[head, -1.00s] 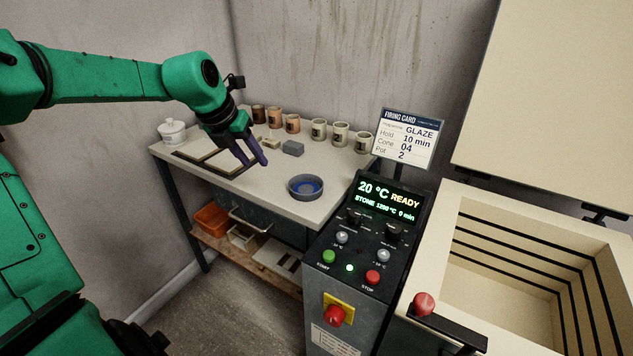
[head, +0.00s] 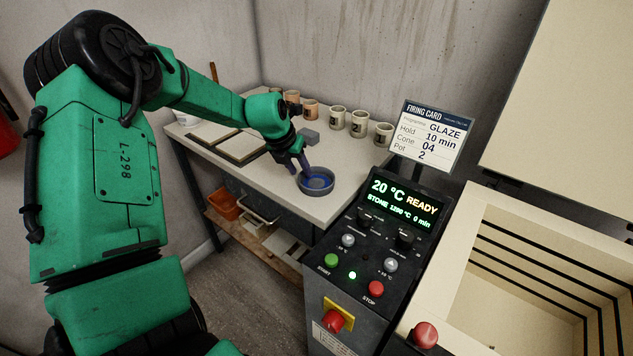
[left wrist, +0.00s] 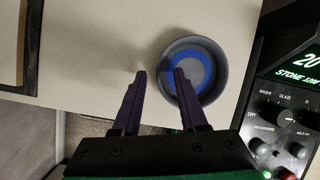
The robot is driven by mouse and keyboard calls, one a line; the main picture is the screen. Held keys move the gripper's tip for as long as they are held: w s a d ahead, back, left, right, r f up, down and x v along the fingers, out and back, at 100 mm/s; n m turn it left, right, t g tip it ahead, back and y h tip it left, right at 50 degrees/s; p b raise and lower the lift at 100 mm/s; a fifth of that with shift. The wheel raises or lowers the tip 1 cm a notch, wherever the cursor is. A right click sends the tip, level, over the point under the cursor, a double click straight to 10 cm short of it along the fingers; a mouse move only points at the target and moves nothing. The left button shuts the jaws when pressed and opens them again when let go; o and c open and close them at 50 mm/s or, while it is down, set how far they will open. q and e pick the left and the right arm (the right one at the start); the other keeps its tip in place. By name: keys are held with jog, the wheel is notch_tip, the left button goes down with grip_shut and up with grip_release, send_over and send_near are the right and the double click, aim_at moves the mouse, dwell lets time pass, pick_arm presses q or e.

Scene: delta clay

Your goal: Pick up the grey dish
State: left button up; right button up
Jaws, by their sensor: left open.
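The grey dish (head: 317,181) is a round, shallow bowl with a blue ring inside. It stands upright on the worktable near its front right corner. In the left wrist view the dish (left wrist: 217,50) lies ahead, with the right-hand finger overlapping its left part and the other finger left of its rim. The left gripper also shows in the left wrist view (left wrist: 160,74). I cannot tell whether a finger touches the rim. My right gripper is not in view.
The kiln control box (head: 398,205) stands close to the right of the table. An open kiln (head: 458,250) is further right.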

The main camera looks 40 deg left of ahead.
pick_arm(q)
jog(key=shift+w+f, duration=0.35)
jog(key=shift+f, duration=0.3)
jog(key=shift+s+r, duration=0.1)
grip_shut()
dwell(0.8)
